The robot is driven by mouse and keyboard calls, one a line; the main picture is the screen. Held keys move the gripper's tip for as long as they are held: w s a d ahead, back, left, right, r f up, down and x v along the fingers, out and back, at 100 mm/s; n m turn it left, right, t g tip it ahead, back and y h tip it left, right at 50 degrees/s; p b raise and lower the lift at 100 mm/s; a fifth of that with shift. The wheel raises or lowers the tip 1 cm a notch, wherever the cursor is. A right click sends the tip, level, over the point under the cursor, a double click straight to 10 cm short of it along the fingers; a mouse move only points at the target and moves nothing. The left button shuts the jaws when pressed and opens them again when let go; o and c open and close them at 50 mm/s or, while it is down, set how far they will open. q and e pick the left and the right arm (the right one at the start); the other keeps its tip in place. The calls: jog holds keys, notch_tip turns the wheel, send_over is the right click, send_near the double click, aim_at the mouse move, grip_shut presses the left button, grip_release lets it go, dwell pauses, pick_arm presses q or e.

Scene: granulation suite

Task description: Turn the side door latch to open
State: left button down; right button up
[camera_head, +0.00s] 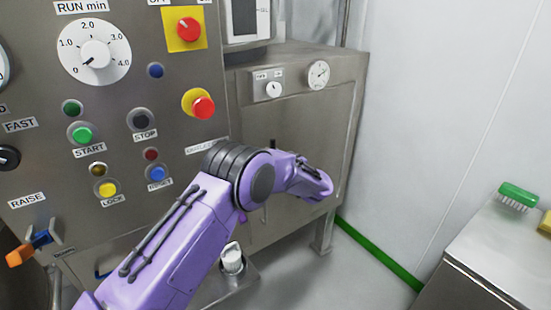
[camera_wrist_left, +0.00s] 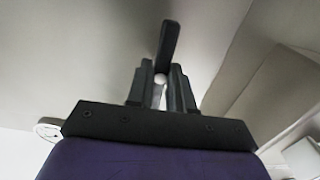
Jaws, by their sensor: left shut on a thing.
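The side door latch (camera_wrist_left: 168,42) is a dark flat bar in the left wrist view, standing out from a plain grey metal surface. My left gripper (camera_wrist_left: 160,84) has its two dark fingers closed around the near end of the latch, with a small pale round part between them. In the head view my purple left arm reaches across to the steel cabinet (camera_head: 345,100) at the centre right. Its fingers and their grip are hidden there by the wrist. My right gripper is in neither view.
A control panel (camera_head: 215,105) with buttons and a dial fills the left of the head view. A gauge (camera_head: 318,74) sits high on the cabinet. A steel table (camera_head: 490,265) with a green brush (camera_head: 517,196) stands at right. The floor between is clear.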

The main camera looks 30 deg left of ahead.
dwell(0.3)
pick_arm(q)
jog(key=c, duration=1)
grip_release()
jog(key=b+v, duration=0.1)
jog(key=v, duration=0.9)
jog(key=shift+d+b, duration=0.2)
jog(key=shift+b, duration=0.1)
jog(key=shift+s+f, duration=0.1)
